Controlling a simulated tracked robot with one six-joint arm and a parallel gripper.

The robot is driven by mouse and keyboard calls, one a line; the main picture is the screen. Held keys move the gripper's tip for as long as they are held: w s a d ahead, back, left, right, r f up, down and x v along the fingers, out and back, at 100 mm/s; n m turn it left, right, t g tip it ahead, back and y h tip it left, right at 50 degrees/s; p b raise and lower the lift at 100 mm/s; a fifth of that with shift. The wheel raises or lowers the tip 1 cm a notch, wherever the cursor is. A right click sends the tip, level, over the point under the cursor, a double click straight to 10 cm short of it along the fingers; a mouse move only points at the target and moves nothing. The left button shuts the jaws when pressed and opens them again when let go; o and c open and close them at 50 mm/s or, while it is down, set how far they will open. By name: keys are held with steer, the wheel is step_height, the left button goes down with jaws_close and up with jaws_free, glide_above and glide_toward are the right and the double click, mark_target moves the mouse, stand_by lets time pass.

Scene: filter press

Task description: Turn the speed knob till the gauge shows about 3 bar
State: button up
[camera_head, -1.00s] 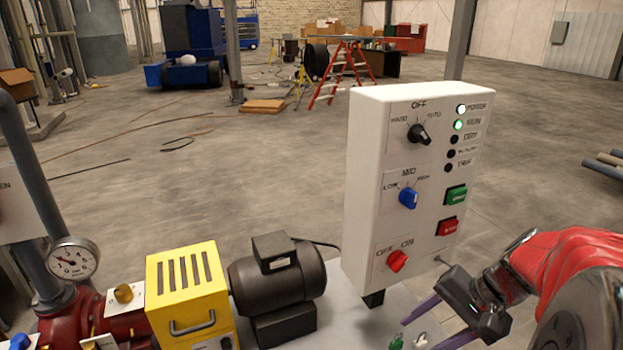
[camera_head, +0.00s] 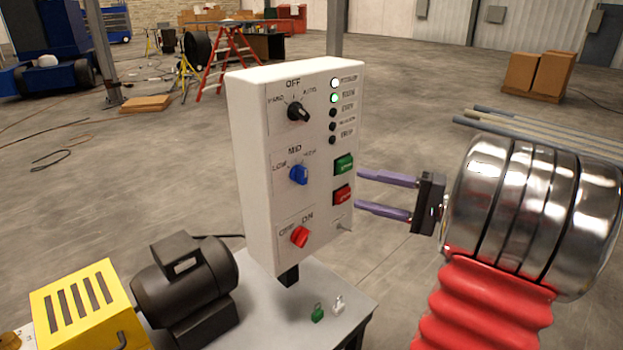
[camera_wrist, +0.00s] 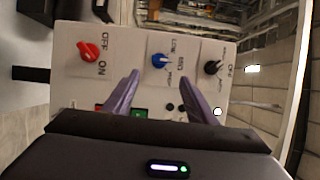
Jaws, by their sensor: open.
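A white control panel (camera_head: 240,150) stands upright on the bench. Its middle knob is the blue speed knob (camera_head: 299,174), marked LOW, MID and HIGH; its exact setting is hard to read. The blue knob also shows in the wrist view (camera_wrist: 160,61). My gripper (camera_head: 357,189) is open and empty, with two purple fingers pointing left, at the panel's right side near the button column. In the wrist view my gripper (camera_wrist: 160,76) faces the panel, and the blue knob appears between and just beyond its fingertips. The pressure gauge is not in view now.
A black knob (camera_head: 298,111) sits above the blue one and a red knob (camera_head: 300,237) below. Green (camera_head: 344,164) and red (camera_head: 343,194) buttons lie close to my fingers. A dark motor (camera_head: 185,285) and yellow box (camera_head: 85,305) stand left.

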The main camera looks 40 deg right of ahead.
mark_target(307, 178)
steer(key=shift+w+a, duration=0.1)
stand_by(0.3)
steer(key=x, duration=1.3)
steer(key=shift+w+a+f, duration=0.1)
steer(key=shift+w+a, duration=0.1)
steer(key=shift+a, duration=0.05)
steer(key=shift+c, duration=0.4)
steer(key=c, duration=1)
